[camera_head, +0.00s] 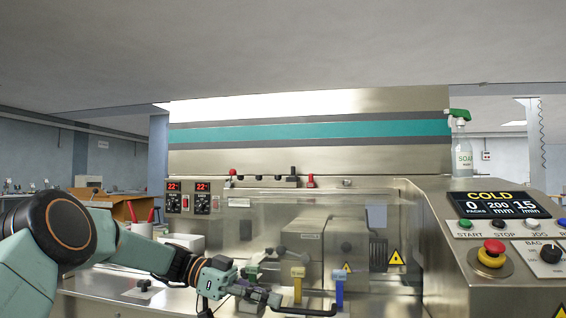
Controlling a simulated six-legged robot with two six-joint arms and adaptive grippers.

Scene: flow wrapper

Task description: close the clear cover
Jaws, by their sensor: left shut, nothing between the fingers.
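The clear cover (285,225) is a see-through panel across the front of the steel wrapping machine, with yellow warning triangles showing at its right part. A black bar handle (310,313) shows low in the view, at the cover's lower edge. My left arm comes in from the left, and my left gripper (268,298) is shut and empty at the handle's left end. I cannot tell whether its fingers touch the handle. How far the cover stands from its frame is hard to tell. My right gripper is not in view.
A control panel (515,240) with a red stop button (494,246) stands at the right. A soap spray bottle (461,150) stands on the housing. Yellow (298,284) and blue (339,287) handled parts show near the cover.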

